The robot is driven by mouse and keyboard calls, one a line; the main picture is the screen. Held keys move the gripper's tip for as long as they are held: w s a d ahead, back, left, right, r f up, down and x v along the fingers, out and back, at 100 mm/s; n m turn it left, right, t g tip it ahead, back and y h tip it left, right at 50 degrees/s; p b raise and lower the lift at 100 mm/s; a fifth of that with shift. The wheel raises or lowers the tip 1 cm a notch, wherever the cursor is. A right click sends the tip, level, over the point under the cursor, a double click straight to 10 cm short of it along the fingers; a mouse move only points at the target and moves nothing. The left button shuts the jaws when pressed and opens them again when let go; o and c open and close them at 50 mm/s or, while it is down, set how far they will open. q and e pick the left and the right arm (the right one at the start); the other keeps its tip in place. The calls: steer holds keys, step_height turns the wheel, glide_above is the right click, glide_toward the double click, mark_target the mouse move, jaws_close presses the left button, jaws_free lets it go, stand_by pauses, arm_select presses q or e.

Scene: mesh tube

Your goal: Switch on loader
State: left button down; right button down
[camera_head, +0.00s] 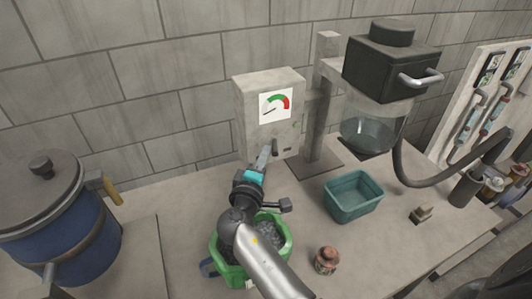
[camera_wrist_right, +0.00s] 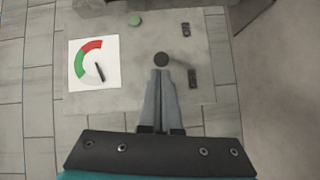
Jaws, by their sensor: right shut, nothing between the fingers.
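The loader is a grey box (camera_head: 252,122) on the wall side of the counter, with a white dial (camera_head: 276,104). The dial's needle points toward the lower left, away from the red part. A dark lever (camera_head: 275,147) sticks out of the box's front, low down. In the right wrist view its round dark knob (camera_wrist_right: 161,60) is just beyond my fingertips. My right gripper (camera_head: 264,156) is shut and empty, its tips at or very near the knob; I cannot tell whether they touch. The wrist view also shows the dial (camera_wrist_right: 94,64). My left gripper is not in view.
A green bin (camera_head: 287,243) of grey lumps stands under my right arm. A teal tray (camera_head: 353,196) and a small copper-coloured item (camera_head: 326,261) are to its right. A black-topped glass vessel (camera_head: 368,128) hangs at right. A blue pot (camera_head: 62,225) stands at left.

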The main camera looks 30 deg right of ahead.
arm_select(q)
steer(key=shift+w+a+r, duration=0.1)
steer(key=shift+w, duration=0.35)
